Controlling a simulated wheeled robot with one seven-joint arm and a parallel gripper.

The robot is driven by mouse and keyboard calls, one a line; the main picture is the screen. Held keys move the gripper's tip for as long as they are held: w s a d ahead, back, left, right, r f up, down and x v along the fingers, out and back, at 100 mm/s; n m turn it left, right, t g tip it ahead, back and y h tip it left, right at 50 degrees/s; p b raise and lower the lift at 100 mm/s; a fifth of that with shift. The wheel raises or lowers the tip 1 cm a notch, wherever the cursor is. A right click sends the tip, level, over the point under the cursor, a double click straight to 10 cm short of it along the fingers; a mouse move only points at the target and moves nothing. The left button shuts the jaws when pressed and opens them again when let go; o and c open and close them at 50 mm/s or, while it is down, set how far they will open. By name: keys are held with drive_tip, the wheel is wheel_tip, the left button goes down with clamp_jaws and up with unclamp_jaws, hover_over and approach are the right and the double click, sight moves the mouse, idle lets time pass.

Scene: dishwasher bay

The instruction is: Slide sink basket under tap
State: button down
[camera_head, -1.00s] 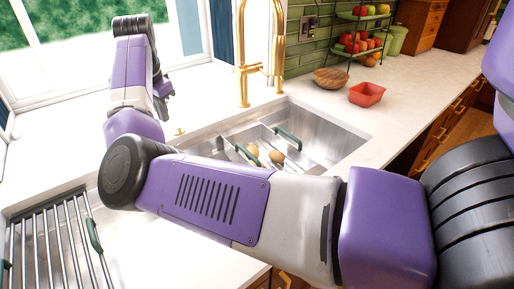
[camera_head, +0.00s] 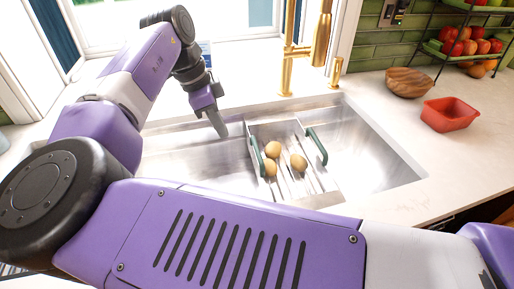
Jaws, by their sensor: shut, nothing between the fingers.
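The sink basket (camera_head: 293,128) is a metal tray with dark green handles on its left and right sides. It sits in the steel sink (camera_head: 370,150) and holds three round, yellow-brown, potato-like items (camera_head: 299,162). The gold tap (camera_head: 287,70) stands behind the sink, behind the basket's back edge. My gripper (camera_head: 218,130) is shut and empty, pointing down over the sink left of the basket, with a gap between it and the left handle (camera_head: 257,155). My arm hides the front of the sink.
A wooden bowl (camera_head: 409,82) and a red container (camera_head: 450,114) stand on the counter at right. A fruit rack (camera_head: 470,45) stands behind them. A small gold fixture (camera_head: 336,73) is right of the tap. The sink right of the basket is clear.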

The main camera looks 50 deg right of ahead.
drive_tip(key=s+d+f, duration=0.4)
drive_tip(key=d+f, duration=0.1)
drive_tip(key=f, duration=0.4)
drive_tip(key=shift+d+f+p, duration=0.3)
drive_tip(key=shift+p, duration=0.05)
drive_tip(key=shift+s+d+p, duration=0.55)
drive_tip(key=shift+s+d, duration=0.25)
drive_tip(key=shift+d, duration=0.3)
drive_tip(key=shift+s+d+p, duration=0.55)
drive_tip(key=shift+s+d, duration=0.25)
drive_tip(key=shift+d, duration=0.25)
drive_tip(key=shift+s+d+p, duration=0.55)
drive_tip(key=shift+s+d, duration=0.25)
drive_tip(key=shift+d, duration=0.3)
